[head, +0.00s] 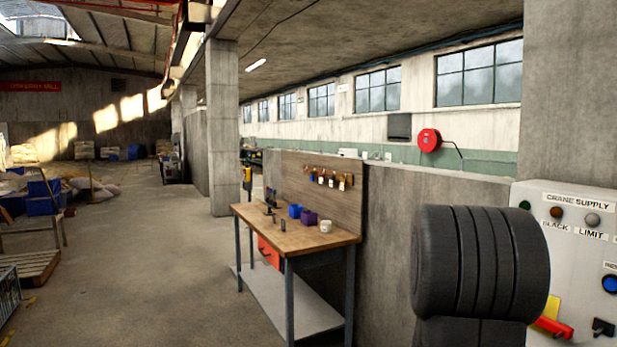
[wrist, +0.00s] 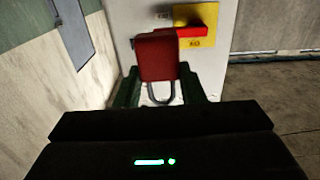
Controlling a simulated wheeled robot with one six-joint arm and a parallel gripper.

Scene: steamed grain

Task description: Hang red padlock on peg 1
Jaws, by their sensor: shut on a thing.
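The red padlock (wrist: 157,58) is between the two dark green fingers of my gripper (wrist: 160,82) in the wrist view. Its body is toward the top of that picture and its grey shackle points down toward the gripper's base. My gripper is shut on it. The padlock and fingers cannot be made out in the head view. A wooden backboard (head: 345,205) behind the workbench carries a row of small pegs with tags or items (head: 331,180). I cannot tell which one is peg 1.
Floor left of the bench is clear.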

